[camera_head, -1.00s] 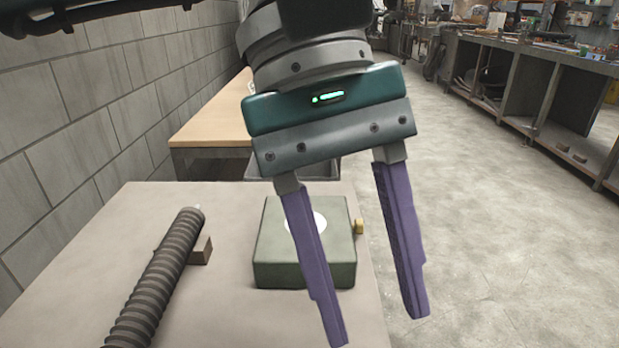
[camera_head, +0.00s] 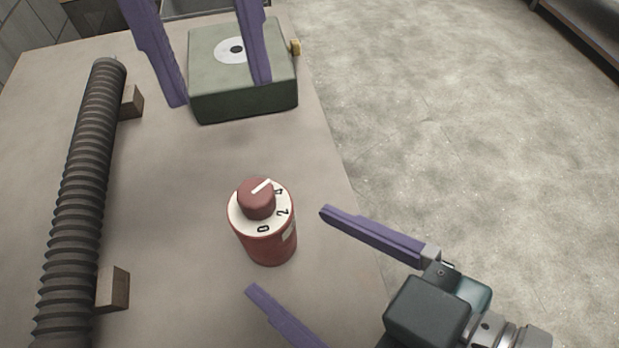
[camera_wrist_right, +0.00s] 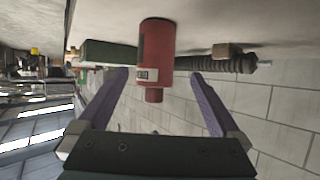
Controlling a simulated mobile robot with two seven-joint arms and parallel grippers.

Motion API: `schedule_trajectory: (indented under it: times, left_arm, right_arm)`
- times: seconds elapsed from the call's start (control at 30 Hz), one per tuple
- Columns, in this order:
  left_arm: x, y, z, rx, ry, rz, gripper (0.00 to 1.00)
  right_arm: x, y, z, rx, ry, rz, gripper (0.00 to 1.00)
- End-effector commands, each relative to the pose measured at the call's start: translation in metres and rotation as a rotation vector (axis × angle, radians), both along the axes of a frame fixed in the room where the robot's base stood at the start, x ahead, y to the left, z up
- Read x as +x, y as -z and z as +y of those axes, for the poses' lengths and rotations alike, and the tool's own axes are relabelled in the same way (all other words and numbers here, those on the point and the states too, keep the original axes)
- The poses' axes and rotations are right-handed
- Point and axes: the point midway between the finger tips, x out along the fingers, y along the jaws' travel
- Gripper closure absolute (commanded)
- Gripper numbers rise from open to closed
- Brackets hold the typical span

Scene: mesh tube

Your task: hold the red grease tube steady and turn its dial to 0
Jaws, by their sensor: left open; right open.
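The red grease tube (camera_head: 268,245) stands upright on the table in the head view. Its dial knob (camera_head: 257,200) sits on a white ring marked 0, 2 and 4. The knob's white line points to the upper right, near the 4, away from the 0 at the front. My right gripper (camera_head: 288,250) is open, its fingers pointing at the tube from the lower right. In the right wrist view the tube (camera_wrist_right: 157,48) appears upside down, beyond and between the open fingertips. My left gripper (camera_head: 220,94) is open behind the tube, over the green box; its wrist is out of frame.
A green box (camera_head: 245,101) with a white disc and a brass knob stands at the back. A dark ribbed hose (camera_head: 80,200) runs along the left on wooden blocks (camera_head: 113,288). The table's right edge is close to the tube. Table around the tube is clear.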

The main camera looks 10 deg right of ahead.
Motion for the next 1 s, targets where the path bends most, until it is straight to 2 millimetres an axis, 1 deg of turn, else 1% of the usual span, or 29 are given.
schedule_trajectory:
  times: [0.13, 0.27, 0.6, 0.7, 0.87, 1.0]
  left_arm:
    - [0.000, 0.000, 0.000, 0.000, 0.000, 0.000, 0.50]
    - [0.000, 0.000, 0.000, 0.000, 0.000, 0.000, 0.50]
    - [0.000, 0.000, 0.000, 0.000, 0.000, 0.000, 0.50]
    - [0.000, 0.000, 0.000, 0.000, 0.000, 0.000, 0.50]
    - [0.000, 0.000, 0.000, 0.000, 0.000, 0.000, 0.50]
    - [0.000, 0.000, 0.000, 0.000, 0.000, 0.000, 0.50]
  right_arm:
    - [0.000, 0.002, -0.003, 0.003, 0.031, -0.038, 0.00]
    - [0.009, 0.006, 0.001, 0.004, 0.041, -0.048, 0.00]
    - [0.056, 0.028, 0.032, 0.004, 0.039, -0.048, 0.00]
    - [0.065, 0.033, 0.039, 0.004, 0.038, -0.048, 0.00]
    - [0.074, 0.038, 0.045, 0.004, 0.039, -0.048, 0.00]
    - [0.076, 0.039, 0.047, 0.004, 0.038, -0.046, 0.00]
